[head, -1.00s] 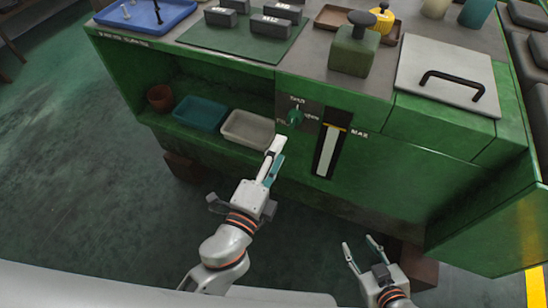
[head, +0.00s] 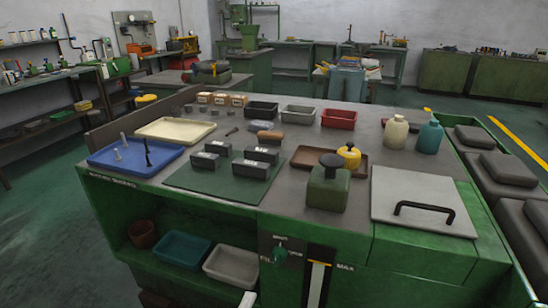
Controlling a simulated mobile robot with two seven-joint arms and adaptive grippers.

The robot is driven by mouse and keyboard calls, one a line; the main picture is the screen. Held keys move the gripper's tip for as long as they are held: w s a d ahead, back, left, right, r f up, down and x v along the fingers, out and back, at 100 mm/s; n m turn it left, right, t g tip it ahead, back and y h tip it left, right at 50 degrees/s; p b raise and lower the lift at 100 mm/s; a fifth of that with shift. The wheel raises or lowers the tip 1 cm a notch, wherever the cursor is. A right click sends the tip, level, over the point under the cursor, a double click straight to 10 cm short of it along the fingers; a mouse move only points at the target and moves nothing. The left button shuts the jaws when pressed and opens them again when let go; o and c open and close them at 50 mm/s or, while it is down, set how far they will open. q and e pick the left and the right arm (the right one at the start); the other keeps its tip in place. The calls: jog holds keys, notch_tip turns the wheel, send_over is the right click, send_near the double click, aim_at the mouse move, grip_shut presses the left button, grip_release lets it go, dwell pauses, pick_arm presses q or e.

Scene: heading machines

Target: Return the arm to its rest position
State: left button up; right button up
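No held object shows at the visible tip. My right gripper is not in view.
The green bench (head: 330,232) fills the foreground. Its top holds a blue tray (head: 110,160), dark blocks on a green mat (head: 205,182), a green canister (head: 328,188) and a lid with a black handle (head: 410,190).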

pick_arm(q)
jog(key=s+a+f+n+g+y+p, duration=0.2)
jog(key=s+a+f+n+g+p, duration=0.2)
jog(key=s+a+f+n, duration=0.8)
notch_tip(320, 180, down, 3)
jog(key=a+n+g, duration=0.1)
jog(key=a+n, duration=0.1)
jog(key=n, duration=0.1)
jog(key=shift+s+a+g, duration=0.2)
jog(key=shift+g, duration=0.2)
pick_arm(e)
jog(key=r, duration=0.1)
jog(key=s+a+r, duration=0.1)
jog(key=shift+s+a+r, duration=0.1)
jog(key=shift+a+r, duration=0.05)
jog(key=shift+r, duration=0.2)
